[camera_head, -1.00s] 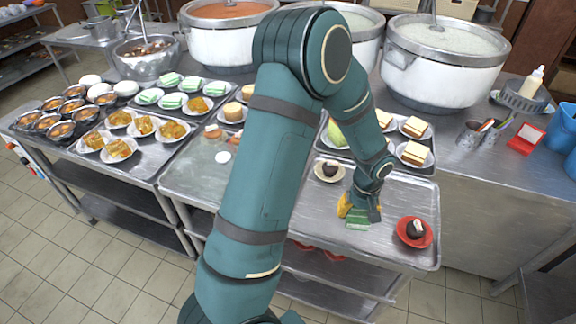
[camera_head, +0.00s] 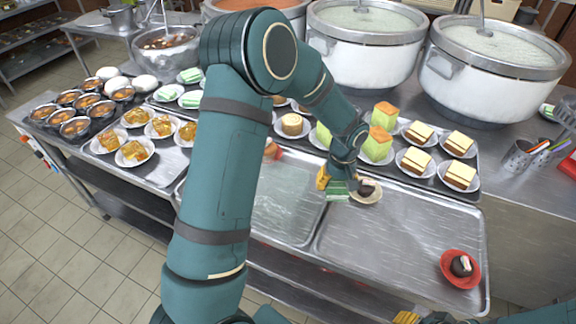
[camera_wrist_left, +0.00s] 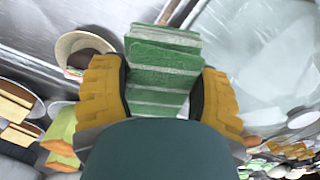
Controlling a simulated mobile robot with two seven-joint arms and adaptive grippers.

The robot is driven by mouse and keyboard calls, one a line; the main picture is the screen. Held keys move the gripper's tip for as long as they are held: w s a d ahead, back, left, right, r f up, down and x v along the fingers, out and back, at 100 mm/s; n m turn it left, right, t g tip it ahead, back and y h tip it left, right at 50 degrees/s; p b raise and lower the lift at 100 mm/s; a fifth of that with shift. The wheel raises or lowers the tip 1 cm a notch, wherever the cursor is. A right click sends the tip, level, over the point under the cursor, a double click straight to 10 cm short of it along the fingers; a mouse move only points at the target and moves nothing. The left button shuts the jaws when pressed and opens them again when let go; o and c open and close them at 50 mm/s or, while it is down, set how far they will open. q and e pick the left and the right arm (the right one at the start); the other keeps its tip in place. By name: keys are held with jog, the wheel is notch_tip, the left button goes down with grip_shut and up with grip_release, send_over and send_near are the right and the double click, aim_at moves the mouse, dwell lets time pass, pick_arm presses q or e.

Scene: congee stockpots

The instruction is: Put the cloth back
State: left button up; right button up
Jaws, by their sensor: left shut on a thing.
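The cloth (camera_head: 337,192) is a folded green, pale-striped pad. It shows large in the wrist view (camera_wrist_left: 165,60). My left gripper (camera_head: 338,181) is shut on it, with a yellow finger (camera_wrist_left: 103,88) on each side. The cloth is just left of a pale plate with a dark cake (camera_head: 368,191), near the rims between two metal trays. I cannot tell how high it is above them.
The right tray (camera_head: 400,235) is mostly bare, with a red dish (camera_head: 461,269) at its right end. The left tray (camera_head: 285,210) has bare room. Plated cakes (camera_head: 415,160) stand behind, then big stockpots (camera_head: 490,75). A pen cup (camera_head: 520,155) stands at the right.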

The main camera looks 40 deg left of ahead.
pick_arm(q)
jog(key=w+a+n, duration=0.5)
jog(key=a+n, duration=0.1)
jog(key=n+b, duration=0.2)
jog(key=n, duration=0.5)
send_over(312, 166)
jog(key=s+d, duration=0.2)
jog(key=f, duration=0.6)
jog(key=f+b, duration=0.1)
jog(key=f, duration=0.1)
jog(key=shift+s+a+f, duration=0.1)
jog(key=shift+a+f, duration=0.25)
jog(key=shift+f, duration=0.05)
pick_arm(e)
jog(key=f, duration=0.1)
jog(key=s+f, duration=0.1)
jog(key=f, duration=0.1)
jog(key=shift+s+f, duration=0.1)
jog(key=shift+f, duration=0.2)
pick_arm(q)
jog(key=shift+f, duration=0.1)
jog(key=o, duration=0.8)
jog(key=shift+o, duration=0.3)
pick_arm(e)
jog(key=shift+f, duration=0.1)
